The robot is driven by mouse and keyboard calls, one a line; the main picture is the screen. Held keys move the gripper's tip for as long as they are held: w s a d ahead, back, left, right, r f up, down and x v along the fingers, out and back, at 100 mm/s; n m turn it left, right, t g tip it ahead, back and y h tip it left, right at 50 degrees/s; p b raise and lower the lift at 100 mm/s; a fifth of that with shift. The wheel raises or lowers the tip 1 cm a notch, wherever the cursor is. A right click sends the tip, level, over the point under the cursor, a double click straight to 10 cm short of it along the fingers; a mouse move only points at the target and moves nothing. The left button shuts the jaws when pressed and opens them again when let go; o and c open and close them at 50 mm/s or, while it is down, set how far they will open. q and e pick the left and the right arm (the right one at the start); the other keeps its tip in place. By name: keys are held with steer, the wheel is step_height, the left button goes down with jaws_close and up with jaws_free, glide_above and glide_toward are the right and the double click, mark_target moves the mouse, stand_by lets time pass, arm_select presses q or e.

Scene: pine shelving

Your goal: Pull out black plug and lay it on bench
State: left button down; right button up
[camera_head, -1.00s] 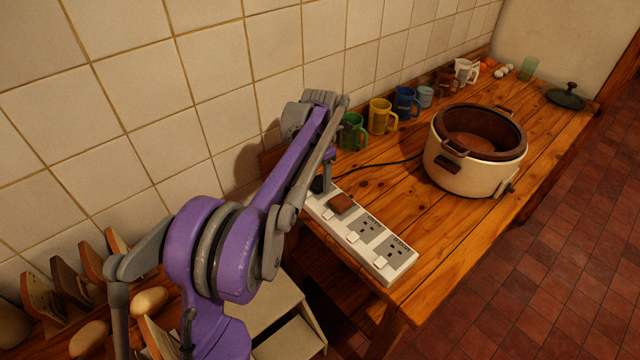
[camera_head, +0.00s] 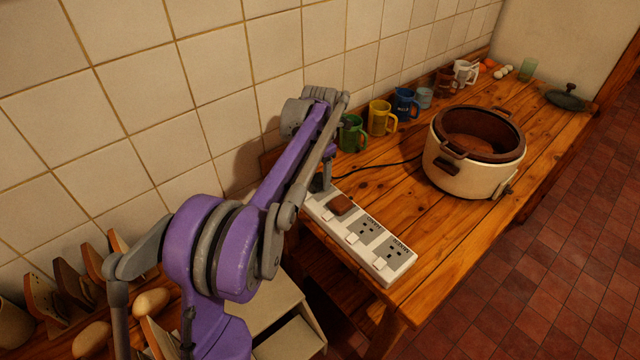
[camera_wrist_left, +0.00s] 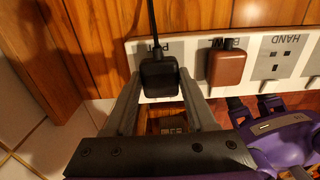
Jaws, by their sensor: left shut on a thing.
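The black plug (camera_wrist_left: 160,77) sits at the end socket of the white power strip (camera_wrist_left: 135,55), with its black cord running up in the left wrist view. My left gripper (camera_wrist_left: 161,92) is shut on the black plug, one finger on each side of it. I cannot tell whether the plug's pins are fully in the socket. In the head view my left gripper (camera_head: 321,181) is at the far end of the strip (camera_head: 396,270), and my arm hides most of the plug. The wooden bench (camera_head: 440,225) carries the strip along its near edge.
A brown plug (camera_head: 341,205) sits in the neighbouring socket, close to my fingers. A green mug (camera_head: 350,135) and a yellow mug (camera_head: 380,117) stand behind. A cream cooker (camera_head: 465,172) stands to the right. Bare bench lies between strip and cooker.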

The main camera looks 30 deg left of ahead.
mark_target(319, 178)
arm_select(q)
steer(key=shift+r+p, duration=1.2)
steer(key=shift+r, duration=1.05)
arm_select(e)
steer(key=shift+w+r, duration=0.3)
steer(key=shift+r, duration=0.55)
steer(key=shift+w+r, duration=0.25)
steer(key=shift+r, duration=0.55)
